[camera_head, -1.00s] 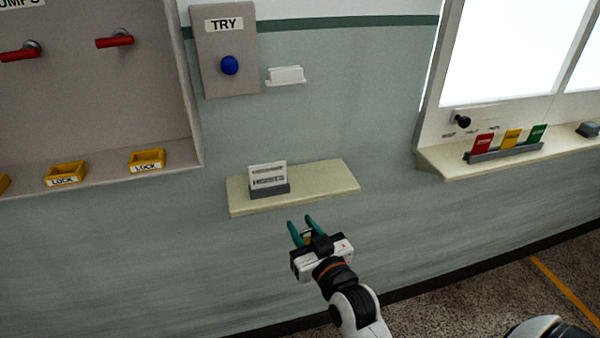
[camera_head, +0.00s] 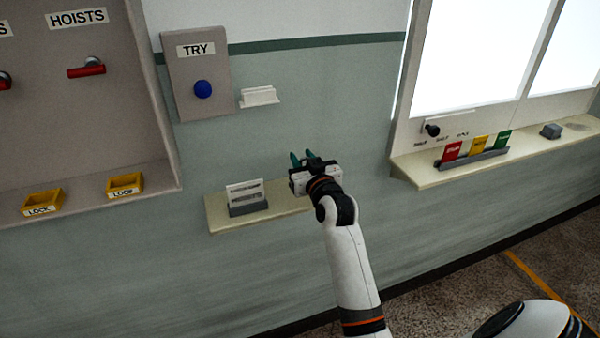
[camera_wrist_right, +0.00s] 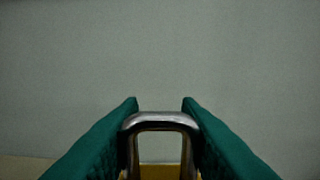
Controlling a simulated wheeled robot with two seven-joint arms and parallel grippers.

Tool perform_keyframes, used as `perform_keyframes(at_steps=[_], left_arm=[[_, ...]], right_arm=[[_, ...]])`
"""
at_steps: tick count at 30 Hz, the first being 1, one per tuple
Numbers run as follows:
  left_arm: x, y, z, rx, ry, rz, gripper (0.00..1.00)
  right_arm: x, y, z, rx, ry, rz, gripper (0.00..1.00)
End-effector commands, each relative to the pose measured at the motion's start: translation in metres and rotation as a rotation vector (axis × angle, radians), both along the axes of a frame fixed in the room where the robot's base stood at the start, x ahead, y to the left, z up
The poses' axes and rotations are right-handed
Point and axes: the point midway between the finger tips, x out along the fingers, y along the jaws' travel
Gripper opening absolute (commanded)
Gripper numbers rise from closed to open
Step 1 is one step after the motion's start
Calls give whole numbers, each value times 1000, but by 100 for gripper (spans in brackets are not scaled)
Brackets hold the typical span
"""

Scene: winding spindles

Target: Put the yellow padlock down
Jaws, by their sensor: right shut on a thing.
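My right gripper (camera_head: 304,158) is in front of the green-grey wall, at the right part of the small cream shelf (camera_head: 283,202), and hides that end of it. It is shut on the padlock. In the right wrist view, the padlock's grey metal shackle (camera_wrist_right: 160,119) stands upright between the two green fingers of the gripper (camera_wrist_right: 160,105). Only a little yellow of its body shows at the bottom edge. In the head view the padlock is hidden by the gripper. My left gripper is not in view.
A white card in a grey holder (camera_head: 247,198) stands on the shelf's left part. Yellow LOCK boxes (camera_head: 125,185) sit on the panel ledge at left. A TRY panel with a blue button (camera_head: 203,89) is above. A window sill (camera_head: 415,171) with coloured cards is at right.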

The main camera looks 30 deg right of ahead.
Motion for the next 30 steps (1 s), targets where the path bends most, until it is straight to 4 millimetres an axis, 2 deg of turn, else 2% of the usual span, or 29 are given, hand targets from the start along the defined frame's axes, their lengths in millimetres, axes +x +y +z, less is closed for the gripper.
perform_keyframes(at_steps=[7, 19, 20, 23, 30], left_arm=[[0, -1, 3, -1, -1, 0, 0], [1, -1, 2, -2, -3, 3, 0], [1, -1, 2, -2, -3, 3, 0], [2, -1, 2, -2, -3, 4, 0], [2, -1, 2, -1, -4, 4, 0]], right_arm=[[0, 0, -33, 0, 1, 0, 7], [0, 0, -40, -1, -1, 0, 7], [0, 0, -39, 0, -1, 0, 35], [0, 0, -39, 0, -1, 0, 52], [0, 0, -39, 0, -1, 0, 52]])
